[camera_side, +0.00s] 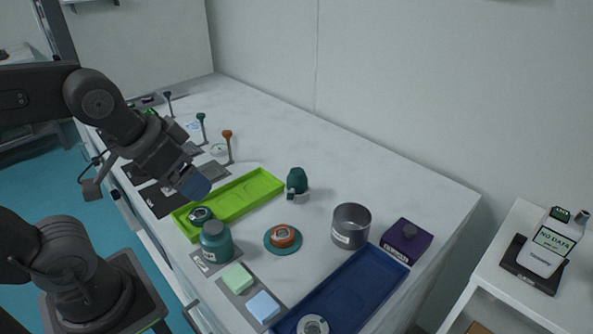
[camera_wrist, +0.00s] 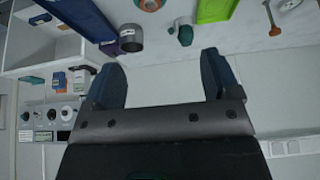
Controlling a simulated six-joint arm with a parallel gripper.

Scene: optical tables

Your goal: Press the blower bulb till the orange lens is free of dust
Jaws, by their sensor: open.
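The dark green blower bulb (camera_side: 297,179) stands on the white table, right of the green tray, with a small grey part at its lower front. The orange lens (camera_side: 283,235) sits on a round teal base in front of it; dust on it is too small to tell. In the wrist view the bulb (camera_wrist: 185,34) is near the top, and the orange lens (camera_wrist: 149,4) is cut by the top edge. My gripper (camera_side: 196,184), with blue fingers, is above the green tray, left of the bulb and apart from it. In the wrist view my gripper (camera_wrist: 163,78) is open and empty.
The green tray (camera_side: 262,184) lies left of the bulb. A teal jar (camera_side: 216,242), a metal cup (camera_side: 351,225), a purple box (camera_side: 406,240) and a blue tray (camera_side: 372,285) surround the lens. Thin upright tools (camera_side: 229,146) stand behind. The table behind the bulb is clear.

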